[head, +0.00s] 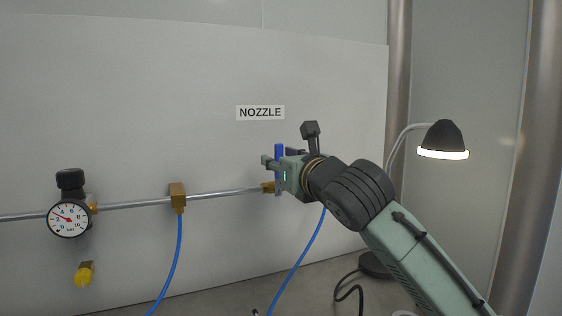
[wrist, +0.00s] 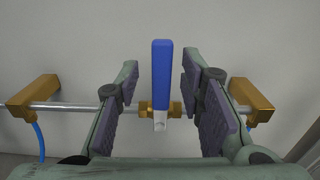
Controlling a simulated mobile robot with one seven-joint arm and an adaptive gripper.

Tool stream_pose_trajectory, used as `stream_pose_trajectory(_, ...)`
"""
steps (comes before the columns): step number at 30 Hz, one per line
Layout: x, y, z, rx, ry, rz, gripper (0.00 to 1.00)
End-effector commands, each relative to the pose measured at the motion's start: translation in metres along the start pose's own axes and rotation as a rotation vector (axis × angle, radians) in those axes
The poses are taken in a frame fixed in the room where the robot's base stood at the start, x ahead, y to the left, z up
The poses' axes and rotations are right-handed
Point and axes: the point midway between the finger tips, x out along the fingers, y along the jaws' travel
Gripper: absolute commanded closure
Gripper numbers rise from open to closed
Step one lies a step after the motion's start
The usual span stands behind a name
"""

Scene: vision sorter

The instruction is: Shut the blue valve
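The blue valve handle (head: 279,152) stands upright, across the line of the horizontal metal pipe. In the wrist view the blue handle (wrist: 162,63) rises from a brass valve body (wrist: 146,108) on the pipe. My gripper (head: 272,161) is at the valve, in front of the wall panel. In the wrist view my gripper (wrist: 160,92) is open, with one padded finger on each side of the handle. Gaps show between the handle and both pads. In the head view my gripper hides much of the valve.
A pressure gauge (head: 68,219) with a black knob above it is on the pipe (head: 130,203) at left. Blue hoses (head: 176,255) hang from brass fittings (head: 178,196). A lit lamp (head: 443,139) stands at right behind my arm.

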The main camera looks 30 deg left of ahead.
Motion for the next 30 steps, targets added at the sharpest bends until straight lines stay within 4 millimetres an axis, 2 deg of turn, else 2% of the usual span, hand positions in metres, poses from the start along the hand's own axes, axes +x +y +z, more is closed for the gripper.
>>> stream_pose_trajectory(5,-0.013,-0.001,0.000,-0.001,-0.002,-0.002,0.65)
stream_pose_trajectory(15,-0.083,-0.001,0.000,0.000,-0.002,-0.003,0.65)
stream_pose_trajectory(19,-0.104,-0.001,0.000,0.000,-0.001,-0.002,0.65)
stream_pose_trajectory(24,-0.118,0.000,0.000,0.000,-0.001,-0.001,0.65)
stream_pose_trajectory(30,-0.120,0.000,0.000,0.000,0.000,0.000,0.65)
